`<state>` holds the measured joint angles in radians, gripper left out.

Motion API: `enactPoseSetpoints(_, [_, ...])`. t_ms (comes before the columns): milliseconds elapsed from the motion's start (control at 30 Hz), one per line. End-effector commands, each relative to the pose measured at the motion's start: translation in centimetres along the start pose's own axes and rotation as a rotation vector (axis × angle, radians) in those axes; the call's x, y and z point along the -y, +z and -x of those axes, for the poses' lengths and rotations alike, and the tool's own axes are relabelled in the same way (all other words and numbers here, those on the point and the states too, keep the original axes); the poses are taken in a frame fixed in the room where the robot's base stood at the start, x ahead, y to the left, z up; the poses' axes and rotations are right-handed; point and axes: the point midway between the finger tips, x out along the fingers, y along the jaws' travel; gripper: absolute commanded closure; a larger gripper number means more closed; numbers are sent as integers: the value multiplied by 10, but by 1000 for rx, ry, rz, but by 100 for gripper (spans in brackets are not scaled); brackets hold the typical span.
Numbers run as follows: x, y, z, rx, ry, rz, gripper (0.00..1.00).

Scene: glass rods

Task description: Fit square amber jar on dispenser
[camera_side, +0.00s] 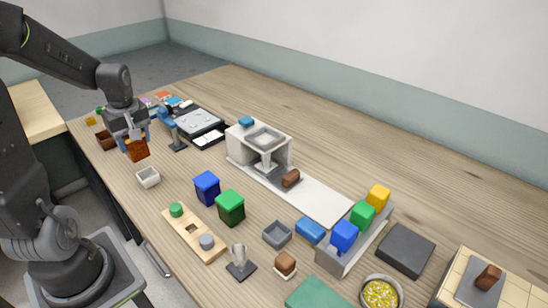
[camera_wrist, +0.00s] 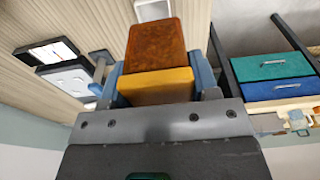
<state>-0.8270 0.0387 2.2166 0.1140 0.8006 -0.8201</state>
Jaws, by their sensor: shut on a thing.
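The square amber jar (camera_side: 138,150) is an orange-brown block held below my gripper (camera_side: 130,137), at the left of the table in the side view. In the wrist view the amber jar (camera_wrist: 155,42) sits between the blue fingers of my gripper (camera_wrist: 156,82), with a yellow part nearest the palm. The jar appears clear of the tabletop. The dispenser seems to be the pale stand (camera_side: 238,146) with a square grey frame (camera_side: 265,137) on top, at mid-table to the right of my gripper. The jar is well apart from it.
A small white box (camera_side: 148,177) stands close to the jar. A blue block (camera_side: 207,188) and green block (camera_side: 231,208) stand before the dispenser. A dark device (camera_side: 200,126) lies behind, between gripper and dispenser. Coloured blocks on a rack (camera_side: 335,262) are at right.

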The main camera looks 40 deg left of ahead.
Motion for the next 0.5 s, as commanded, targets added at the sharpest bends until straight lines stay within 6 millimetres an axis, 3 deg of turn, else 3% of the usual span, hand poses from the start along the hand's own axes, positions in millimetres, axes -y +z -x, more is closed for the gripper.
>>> enactPoseSetpoints(500, [-8, -1, 2, -2, 3, -2, 76])
